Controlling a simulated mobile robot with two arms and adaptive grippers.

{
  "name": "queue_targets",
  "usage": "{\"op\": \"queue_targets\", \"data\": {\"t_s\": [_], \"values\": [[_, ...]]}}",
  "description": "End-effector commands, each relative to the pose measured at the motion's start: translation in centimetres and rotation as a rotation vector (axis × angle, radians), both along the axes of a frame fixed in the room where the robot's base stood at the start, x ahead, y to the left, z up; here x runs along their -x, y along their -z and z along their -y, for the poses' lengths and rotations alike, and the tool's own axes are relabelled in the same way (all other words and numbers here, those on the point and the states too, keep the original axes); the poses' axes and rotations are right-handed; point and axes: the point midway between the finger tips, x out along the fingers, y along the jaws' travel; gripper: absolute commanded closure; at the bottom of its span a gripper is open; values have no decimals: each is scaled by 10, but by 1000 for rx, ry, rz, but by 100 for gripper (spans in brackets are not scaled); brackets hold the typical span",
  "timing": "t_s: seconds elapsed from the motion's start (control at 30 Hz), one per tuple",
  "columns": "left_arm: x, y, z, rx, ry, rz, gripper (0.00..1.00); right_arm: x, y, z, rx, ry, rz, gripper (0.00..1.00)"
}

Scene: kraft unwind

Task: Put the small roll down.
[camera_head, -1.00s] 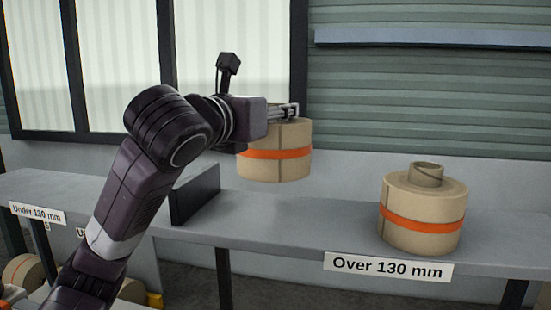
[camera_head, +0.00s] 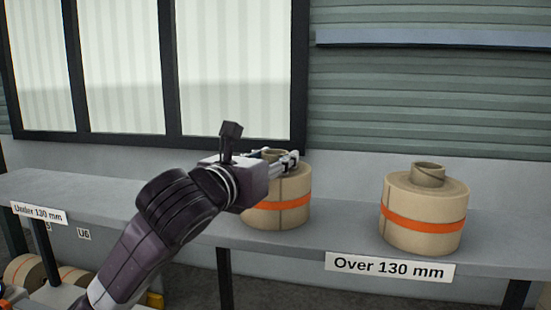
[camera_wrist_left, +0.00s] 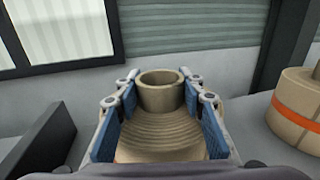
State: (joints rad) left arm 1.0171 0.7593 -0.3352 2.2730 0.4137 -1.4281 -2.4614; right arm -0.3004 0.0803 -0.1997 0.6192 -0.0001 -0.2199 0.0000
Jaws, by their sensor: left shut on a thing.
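The small roll (camera_head: 294,190) is brown kraft paper with an orange band and a raised core. My left gripper (camera_head: 284,160) is shut on it from above and behind the near side. In the left wrist view the blue finger pads flank the roll (camera_wrist_left: 160,132), with its core (camera_wrist_left: 160,93) between the fingers. The roll is upright, low at the shelf (camera_head: 345,225); its base looks to be on or just above the surface, and I cannot tell which. My right gripper is not in view.
Another banded kraft roll (camera_head: 424,215) stands upright to the right, above the "Over 130 mm" label (camera_head: 390,267). A dark divider (camera_wrist_left: 42,143) stands left of the gripper in the wrist view. The "Under 130 mm" label (camera_head: 40,213) is far left. Shelf between the rolls is clear.

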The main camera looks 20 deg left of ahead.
Motion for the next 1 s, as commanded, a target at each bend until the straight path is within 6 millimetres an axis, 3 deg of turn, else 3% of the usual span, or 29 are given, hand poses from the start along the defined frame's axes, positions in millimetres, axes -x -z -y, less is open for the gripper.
{"op": "queue_targets", "data": {"t_s": [0.3,0.33,0.47,0.8,1.0], "values": [[1,-1,0,0,0,10,100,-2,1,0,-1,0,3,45],[0,2,0,0,0,0,60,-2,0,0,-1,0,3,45],[0,2,0,0,1,0,46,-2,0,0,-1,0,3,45],[0,-2,0,1,1,1,46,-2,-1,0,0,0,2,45],[30,0,-1,-4,-1,6,46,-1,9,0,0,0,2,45]]}}
